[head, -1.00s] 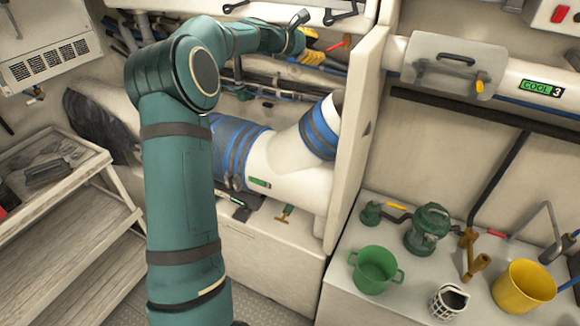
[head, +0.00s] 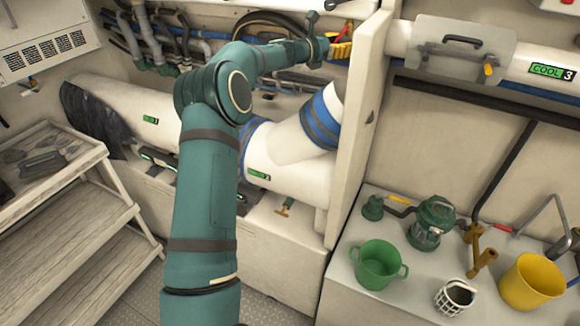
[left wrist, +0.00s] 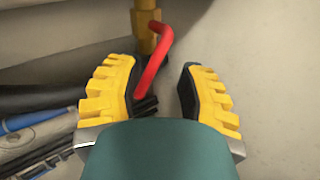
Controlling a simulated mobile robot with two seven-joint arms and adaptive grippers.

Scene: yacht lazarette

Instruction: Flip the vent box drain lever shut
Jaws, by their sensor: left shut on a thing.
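A red lever (left wrist: 155,58) with a bent end sits on a brass valve (left wrist: 145,22) against the pale wall in the left wrist view. In the head view the lever (head: 348,26) shows small at the top, just above my left gripper (head: 340,47). A louvred box (head: 45,58) at the upper left has a small valve (head: 30,84) under it. I cannot tell which lever the task names. My right gripper is not in view.
A white partition (head: 356,130) stands close right of my left gripper. Pipes and hoses (head: 165,45) run behind my arm, over a large white duct (head: 285,150). A green pot (head: 377,265), a yellow bucket (head: 530,283) and fittings stand on the right bench.

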